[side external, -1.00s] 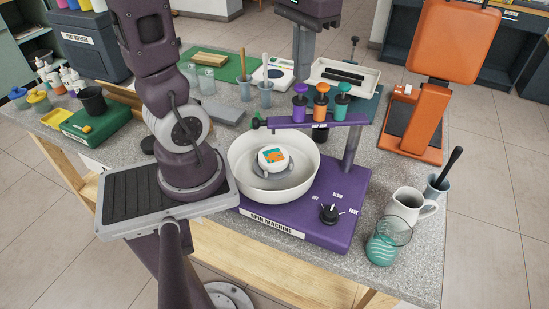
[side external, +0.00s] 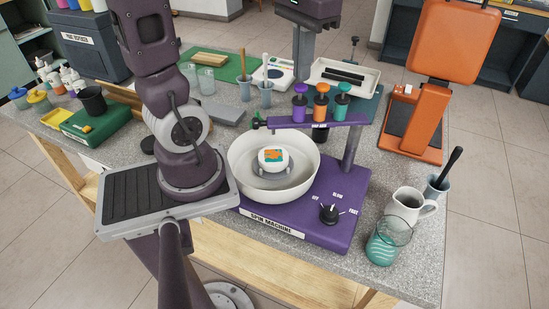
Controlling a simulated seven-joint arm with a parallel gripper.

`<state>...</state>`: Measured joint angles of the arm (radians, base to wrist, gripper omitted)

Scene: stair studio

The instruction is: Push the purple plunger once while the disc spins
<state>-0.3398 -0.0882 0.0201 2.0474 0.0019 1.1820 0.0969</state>
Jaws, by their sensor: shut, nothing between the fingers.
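The purple plunger (side external: 300,106) stands upright at the left of a row on the purple overhead bar (side external: 290,122), beside an orange plunger (side external: 321,106) and a teal plunger (side external: 342,106). It looks raised, level with the others. My gripper (side external: 302,79) comes down from the top edge, fingers shut and empty, close to the purple plunger's cap. Whether they touch is unclear. Below the bar, the white bowl (side external: 241,172) of the spin machine holds the disc (side external: 273,170) with a pale round piece (side external: 272,157) bearing orange and teal patches. The dial (side external: 330,213) appears to point towards SLOW.
A clear glass with teal liquid (side external: 381,247), a white jug (side external: 404,207) and a grey cup with a dark handle (side external: 437,190) stand at right. An orange press (side external: 425,115) stands behind them. A white tray (side external: 330,69) and grey cups (side external: 265,95) are near the gripper.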

